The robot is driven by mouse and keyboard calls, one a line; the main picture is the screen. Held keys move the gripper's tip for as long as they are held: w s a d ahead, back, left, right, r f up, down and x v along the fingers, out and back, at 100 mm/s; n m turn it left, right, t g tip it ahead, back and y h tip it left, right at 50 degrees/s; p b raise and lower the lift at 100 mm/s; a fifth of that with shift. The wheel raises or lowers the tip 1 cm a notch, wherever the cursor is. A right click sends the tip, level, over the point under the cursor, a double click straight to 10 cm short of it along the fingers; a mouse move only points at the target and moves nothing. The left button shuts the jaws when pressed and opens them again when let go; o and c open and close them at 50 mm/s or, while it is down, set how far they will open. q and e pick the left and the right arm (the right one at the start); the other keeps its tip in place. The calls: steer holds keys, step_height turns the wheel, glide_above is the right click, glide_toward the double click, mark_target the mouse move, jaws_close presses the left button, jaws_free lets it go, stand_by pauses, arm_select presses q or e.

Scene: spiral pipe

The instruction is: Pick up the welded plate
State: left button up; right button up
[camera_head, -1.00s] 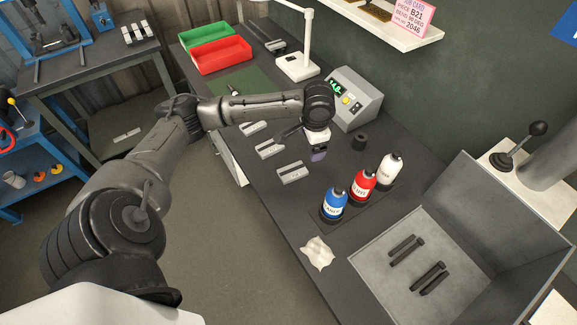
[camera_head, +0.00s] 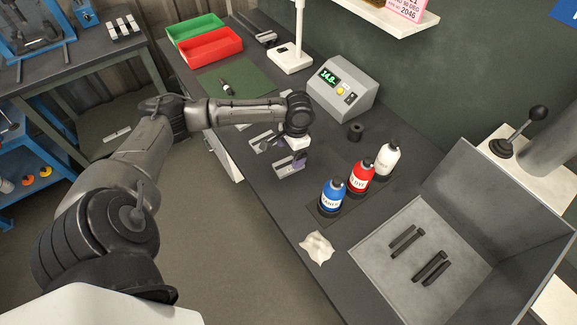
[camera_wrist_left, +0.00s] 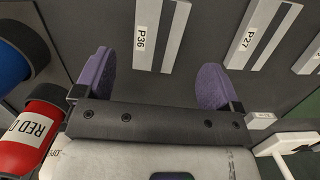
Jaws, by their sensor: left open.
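Several grey steel plates lie on the dark bench. The nearest plate (camera_head: 287,170) is partly under my left gripper (camera_head: 283,154), and another plate (camera_head: 262,138) is partly hidden behind it. In the left wrist view, a plate labelled P36 (camera_wrist_left: 161,35) lies ahead of and between the purple fingertips, and a plate labelled P27 (camera_wrist_left: 262,34) lies to its right. My left gripper also shows there (camera_wrist_left: 153,80), open and empty, above the bench. I cannot tell which plate is the welded one. My right gripper is not in view.
Blue (camera_head: 332,197), red (camera_head: 361,180) and white (camera_head: 387,161) bottles stand right of the gripper. A meter box (camera_head: 343,88) and black cylinder (camera_head: 355,131) are behind. A cloth (camera_head: 316,247) and a grey bin (camera_head: 372,240) with dark bolts are nearer.

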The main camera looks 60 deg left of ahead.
mark_target(289, 164)
arm_select(q)
steer(key=shift+s+d+f+b, duration=0.15)
steer(key=shift+f+b, duration=0.25)
steer(key=shift+f, duration=0.9)
steer(key=shift+s+f+b, duration=0.15)
steer(key=shift+f+b, duration=0.2)
steer(key=shift+f, duration=0.95)
steer(key=shift+r, duration=0.1)
steer(key=c, duration=1.5)
steer(key=shift+o, duration=0.2)
